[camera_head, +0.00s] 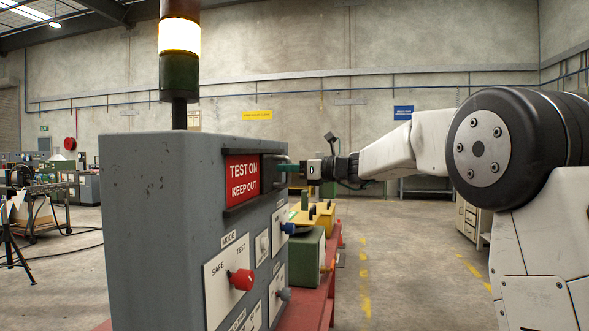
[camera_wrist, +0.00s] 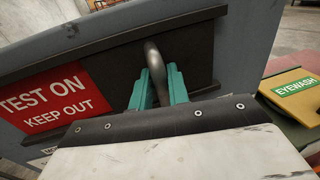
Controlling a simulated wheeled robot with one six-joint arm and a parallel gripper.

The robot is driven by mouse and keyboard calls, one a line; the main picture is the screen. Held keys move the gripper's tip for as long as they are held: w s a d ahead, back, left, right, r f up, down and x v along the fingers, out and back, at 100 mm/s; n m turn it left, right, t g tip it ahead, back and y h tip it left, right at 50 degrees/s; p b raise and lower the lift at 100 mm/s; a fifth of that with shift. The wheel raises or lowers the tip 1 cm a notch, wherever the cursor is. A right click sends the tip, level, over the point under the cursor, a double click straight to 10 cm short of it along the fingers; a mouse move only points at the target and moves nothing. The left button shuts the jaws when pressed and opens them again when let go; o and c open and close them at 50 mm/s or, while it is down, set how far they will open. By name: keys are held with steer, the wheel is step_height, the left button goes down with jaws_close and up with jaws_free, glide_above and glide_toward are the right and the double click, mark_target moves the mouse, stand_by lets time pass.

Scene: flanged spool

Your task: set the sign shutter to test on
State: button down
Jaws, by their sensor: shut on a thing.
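The sign on the grey cabinet (camera_head: 150,220) shows a red plate reading TEST ON KEEP OUT (camera_head: 242,180); it also shows at the left in the wrist view (camera_wrist: 55,102). The dark shutter panel (camera_wrist: 112,68) lies beside the red plate, to its right, between dark rails. A grey curved handle (camera_wrist: 152,55) stands out from the panel. My gripper (camera_wrist: 158,88) has teal fingers on either side of this handle and is shut on it. In the head view my gripper (camera_head: 288,167) reaches the sign's right end from the right; the handle is hard to make out there.
A stack light (camera_head: 179,50) stands on top. A green box (camera_head: 306,255) and yellow items sit behind, to the right. Open floor lies farther right.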

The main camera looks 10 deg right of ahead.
steer(key=shift+w+d+r, duration=0.1)
steer(key=shift+d+r, duration=0.05)
steer(key=shift+r, duration=0.2)
steer(key=c, duration=1.5)
jaws_free()
steer(key=shift+w+f, duration=0.1)
steer(key=shift+w, duration=0.05)
steer(key=shift+f, duration=0.15)
steer(key=v, duration=0.7)
steer(key=shift+s+d, duration=0.3)
